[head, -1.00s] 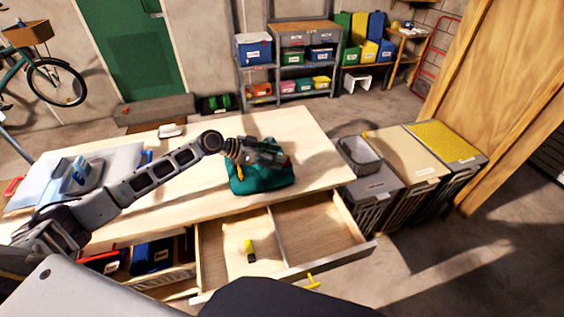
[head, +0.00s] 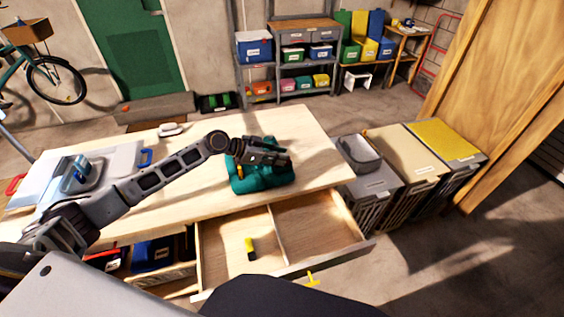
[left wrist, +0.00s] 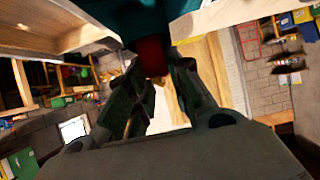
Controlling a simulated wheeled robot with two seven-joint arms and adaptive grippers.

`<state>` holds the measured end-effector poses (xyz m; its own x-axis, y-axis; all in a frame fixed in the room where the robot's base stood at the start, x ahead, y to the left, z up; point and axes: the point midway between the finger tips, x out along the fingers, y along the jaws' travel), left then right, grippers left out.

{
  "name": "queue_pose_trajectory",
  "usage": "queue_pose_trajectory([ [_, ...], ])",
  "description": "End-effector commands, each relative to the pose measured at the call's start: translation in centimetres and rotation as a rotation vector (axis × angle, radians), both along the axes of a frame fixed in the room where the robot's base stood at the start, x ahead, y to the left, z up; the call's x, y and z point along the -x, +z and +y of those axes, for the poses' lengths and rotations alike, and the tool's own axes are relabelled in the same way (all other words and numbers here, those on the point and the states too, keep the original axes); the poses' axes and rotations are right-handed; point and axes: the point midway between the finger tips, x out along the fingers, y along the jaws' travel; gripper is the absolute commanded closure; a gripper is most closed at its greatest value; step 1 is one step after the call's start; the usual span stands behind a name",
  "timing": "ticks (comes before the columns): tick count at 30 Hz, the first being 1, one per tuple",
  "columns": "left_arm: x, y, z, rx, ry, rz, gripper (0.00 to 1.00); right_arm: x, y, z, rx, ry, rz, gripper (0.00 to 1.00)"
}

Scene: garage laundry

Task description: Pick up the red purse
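The red purse (left wrist: 152,56) shows in the left wrist view as a small red shape between the fingertips of my left gripper (left wrist: 157,72). It lies right against a teal bag (left wrist: 150,20). In the head view my left gripper (head: 284,159) is over the teal bag (head: 262,181) on the wooden table, and the purse is hidden there. The fingers stand on both sides of the purse; whether they press on it I cannot tell. My right gripper is not in view.
The table (head: 310,135) has an open, divided drawer (head: 325,255) at its front, with a yellow-and-black item (head: 250,249) inside. An ironing-type silver case (head: 125,160) lies at the left. Lidded bins (head: 405,160) stand to the right. The back of the table is mostly clear.

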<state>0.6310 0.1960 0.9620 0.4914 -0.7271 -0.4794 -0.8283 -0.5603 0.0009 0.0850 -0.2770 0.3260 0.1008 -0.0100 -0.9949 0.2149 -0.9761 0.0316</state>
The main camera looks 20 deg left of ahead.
Motion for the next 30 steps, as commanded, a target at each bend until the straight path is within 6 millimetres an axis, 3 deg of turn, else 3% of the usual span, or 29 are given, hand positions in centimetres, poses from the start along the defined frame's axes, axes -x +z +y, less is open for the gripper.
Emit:
queue_pose_trajectory([
  [1, 0.0, 0.0, 0.0, 0.000, 0.000, 0.000, 0.91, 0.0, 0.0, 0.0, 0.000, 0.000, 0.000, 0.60],
  [3, 0.0, 0.0, 0.0, 0.000, 0.000, 0.000, 1.00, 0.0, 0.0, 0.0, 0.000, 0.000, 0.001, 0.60],
  [17, 0.0, 0.8, 0.0, 0.000, 0.000, -0.002, 1.00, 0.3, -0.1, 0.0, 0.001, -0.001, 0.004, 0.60],
  [30, -0.1, 6.5, 0.0, -0.001, -0.001, -0.004, 1.00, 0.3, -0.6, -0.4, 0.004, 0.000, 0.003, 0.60],
])
